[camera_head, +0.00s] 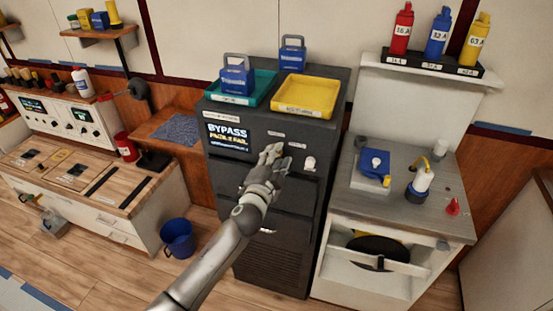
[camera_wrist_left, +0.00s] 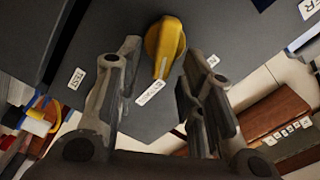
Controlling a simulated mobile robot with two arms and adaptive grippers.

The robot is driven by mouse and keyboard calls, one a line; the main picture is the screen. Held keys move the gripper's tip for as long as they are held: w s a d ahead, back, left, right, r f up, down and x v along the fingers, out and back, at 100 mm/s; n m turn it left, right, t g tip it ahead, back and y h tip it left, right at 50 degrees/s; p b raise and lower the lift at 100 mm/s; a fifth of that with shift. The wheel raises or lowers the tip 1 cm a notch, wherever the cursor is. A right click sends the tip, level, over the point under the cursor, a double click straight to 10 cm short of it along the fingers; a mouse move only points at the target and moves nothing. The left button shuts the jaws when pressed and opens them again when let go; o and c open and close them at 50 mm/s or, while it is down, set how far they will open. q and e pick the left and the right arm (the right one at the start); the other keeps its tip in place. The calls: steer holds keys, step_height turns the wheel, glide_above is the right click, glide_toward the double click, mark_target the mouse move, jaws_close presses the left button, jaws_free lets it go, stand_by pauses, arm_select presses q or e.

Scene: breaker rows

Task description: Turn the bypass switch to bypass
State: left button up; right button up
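The bypass switch is a yellow knob (camera_wrist_left: 163,45) on the dark cabinet's front, seen in the left wrist view. Its narrow end points down in that picture, towards a white label (camera_wrist_left: 150,92) that seems to read BYPASS. A TEST label (camera_wrist_left: 76,78) lies to the left. My left gripper (camera_wrist_left: 161,58) is open, with one finger on each side of the knob and gaps visible. In the head view my left gripper (camera_head: 271,153) is at the cabinet front and hides the knob. My right gripper is not in view.
The dark cabinet (camera_head: 275,255) has a display (camera_head: 228,136) reading BYPASS and a second line ending in FAIL. A white knob (camera_head: 310,163) sits right of my gripper. A teal tray (camera_head: 262,90) and a yellow tray (camera_head: 306,96) are on top. A blue bucket (camera_head: 178,238) stands on the floor.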

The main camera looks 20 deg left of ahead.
arm_select(q)
steer(key=s, duration=1.2)
steer(key=shift+a, duration=0.2)
steer(key=s+a+f+n+g, duration=0.1)
steer(key=s+f+n+g, duration=0.2)
steer(key=f, duration=1)
steer(key=s+a+f+g+b, duration=0.1)
steer(key=s+f+g, duration=0.35)
steer(key=f, duration=0.85)
steer(key=s+a+f+n+g, duration=0.15)
steer(key=s+f, duration=0.35)
steer(key=f, duration=0.7)
steer(key=s+f+n+g, duration=0.2)
steer(key=s+f, duration=0.5)
steer(key=s, duration=0.4)
steer(key=s+a+f+n+g, duration=0.1)
steer(key=s+f+g, duration=0.2)
steer(key=s, duration=0.9)
steer(key=s+f+n+g, duration=0.2)
steer(key=s+f+g, duration=0.1)
steer(key=s+f, duration=0.7)
steer(key=shift+s+a+f+n+y+b, duration=0.3)
steer(key=shift+s+n+b, duration=0.1)
steer(key=shift+s, duration=0.8)
